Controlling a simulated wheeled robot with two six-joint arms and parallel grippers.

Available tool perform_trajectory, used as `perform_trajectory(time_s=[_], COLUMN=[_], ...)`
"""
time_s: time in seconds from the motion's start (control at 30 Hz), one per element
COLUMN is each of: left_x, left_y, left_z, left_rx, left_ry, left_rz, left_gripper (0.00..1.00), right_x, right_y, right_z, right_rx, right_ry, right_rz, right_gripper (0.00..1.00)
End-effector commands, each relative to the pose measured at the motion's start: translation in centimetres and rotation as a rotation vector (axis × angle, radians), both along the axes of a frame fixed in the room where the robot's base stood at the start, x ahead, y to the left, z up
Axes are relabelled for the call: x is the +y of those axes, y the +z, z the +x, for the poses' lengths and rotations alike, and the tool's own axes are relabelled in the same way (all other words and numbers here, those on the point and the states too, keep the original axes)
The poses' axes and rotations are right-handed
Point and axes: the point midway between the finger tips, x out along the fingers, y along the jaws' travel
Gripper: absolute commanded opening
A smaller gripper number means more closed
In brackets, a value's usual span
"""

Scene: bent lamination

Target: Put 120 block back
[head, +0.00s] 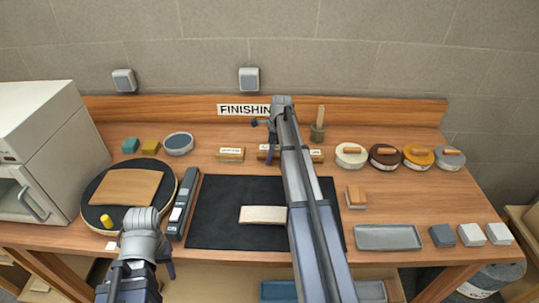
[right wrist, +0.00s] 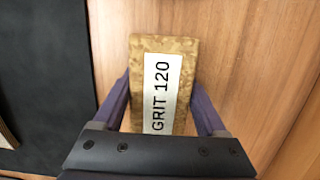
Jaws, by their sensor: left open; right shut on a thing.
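The 120 block (right wrist: 165,85) is tan and speckled, with a white "GRIT 120" label, and lies between the fingers of my right gripper (right wrist: 163,105) in the right wrist view. The gripper is shut on it. In the head view my right gripper (head: 269,146) is at the back of the bench, and the 120 block (head: 264,153) shows partly behind it, in line with the other labelled blocks. I cannot tell whether it touches the wood. My left gripper (head: 145,250) is open and empty at the front left, near the round board.
Similar labelled blocks stand to the left (head: 230,154) and right (head: 316,156). A black mat (head: 215,215) holds a pale strip (head: 262,215). A round board (head: 95,205), a grey tray (head: 388,238) and several round tins, one white (head: 351,160), occupy the bench.

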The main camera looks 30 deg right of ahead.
Motion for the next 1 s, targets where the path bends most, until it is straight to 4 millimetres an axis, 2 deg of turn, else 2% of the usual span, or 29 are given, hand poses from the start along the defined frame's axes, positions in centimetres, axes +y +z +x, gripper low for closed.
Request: perform_trajectory(time_s=[0.47,0.5,0.73,1.0], left_x=[0.0,0.0,0.0,0.0], left_y=[-1.3,-1.3,-1.4,0.0], left_z=[0.0,0.0,0.0,0.0], left_rx=[0.000,0.000,0.000,0.000], left_ry=[0.000,0.000,0.000,0.000], left_rz=[0.000,0.000,0.000,0.000], left_gripper=[0.50,0.50,0.50,0.50], right_x=[0.1,0.1,0.2,0.3], right_y=[-1.3,-1.4,-1.5,0.0], right_z=[-0.3,-0.3,-0.5,-0.5], right_rx=[0.007,0.007,0.009,0.007], right_ry=[0.000,0.000,-0.001,0.001], right_rz=[0.001,0.000,-0.002,-0.002], right_gripper=[0.14,0.75,1.00,1.00])
